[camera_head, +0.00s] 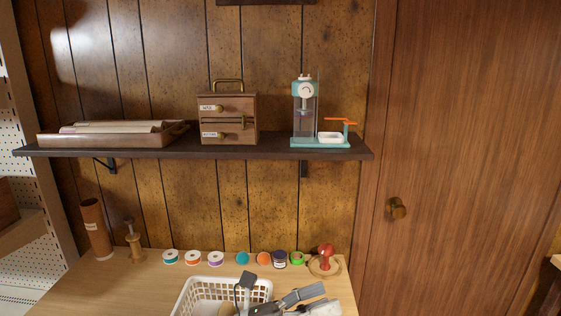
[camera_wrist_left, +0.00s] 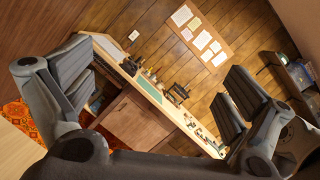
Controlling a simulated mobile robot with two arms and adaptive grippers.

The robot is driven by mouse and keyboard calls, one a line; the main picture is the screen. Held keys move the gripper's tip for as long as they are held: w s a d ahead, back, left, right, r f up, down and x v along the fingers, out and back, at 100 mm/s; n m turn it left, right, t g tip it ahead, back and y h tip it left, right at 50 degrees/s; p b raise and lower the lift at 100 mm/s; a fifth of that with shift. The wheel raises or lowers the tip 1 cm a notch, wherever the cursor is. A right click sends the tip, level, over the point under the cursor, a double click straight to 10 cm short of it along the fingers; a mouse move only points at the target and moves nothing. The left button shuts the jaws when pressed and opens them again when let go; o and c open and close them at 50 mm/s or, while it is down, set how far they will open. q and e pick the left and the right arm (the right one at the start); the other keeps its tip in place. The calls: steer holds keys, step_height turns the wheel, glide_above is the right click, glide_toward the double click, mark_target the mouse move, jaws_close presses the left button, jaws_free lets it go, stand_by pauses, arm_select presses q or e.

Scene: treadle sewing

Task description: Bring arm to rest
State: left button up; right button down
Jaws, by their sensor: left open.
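My left gripper (camera_wrist_left: 160,85) shows in the left wrist view with its two dark grey fingers spread wide and nothing between them. It is open and apart from the bench (camera_wrist_left: 150,85) beyond it. In the head view, a grey gripper (camera_head: 282,285), seemingly my right one, shows at the bottom edge. Its fingers look spread, with nothing seen between them. It is over or in front of the right part of a white basket (camera_head: 190,290), and most of its arm is cut off.
Spools and small round items (camera_head: 216,258) line the back of the wooden table (camera_head: 95,285), with a red-topped item (camera_head: 325,258) at right. A wall shelf (camera_head: 275,153) holds a tray, a drawer box (camera_head: 228,118) and a teal device (camera_head: 306,110). A door (camera_head: 470,150) is at right.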

arm_select(q)
steer(key=w+a+r+n+t+y, duration=0.1)
steer(key=w+a+n+t+y, duration=0.25)
steer(key=a+n+t, duration=0.55)
steer(key=w+a+r+n+t+y, duration=0.1)
steer(key=w+a+n+t+y, duration=0.3)
steer(key=n+t, duration=0.55)
steer(key=s+a+f+n+g+y, duration=0.2)
steer(key=a+f+n+g+y, duration=0.2)
steer(key=a+f+n+y, duration=0.45)
steer(key=s+a+f+n+g+y, duration=0.3)
steer(key=a+f+n+g+y, duration=0.25)
steer(key=f+n, duration=0.55)
steer(key=s+a+f+n+g+h, duration=0.1)
steer(key=s+f+n+g, duration=0.1)
steer(key=s+f+g, duration=0.6)
steer(key=s+f+n+g+h, duration=0.1)
steer(key=s+f+n, duration=0.35)
steer(key=s, duration=0.75)
step_height(320, 180, down, 27)
steer(key=s+m+g, duration=0.2)
steer(key=s+a+f+g, duration=0.1)
steer(key=s+a+f, duration=0.2)
steer(key=s+f, duration=1.3)
steer(key=shift+s+f+y, duration=0.35)
steer(key=shift+s, duration=0.15)
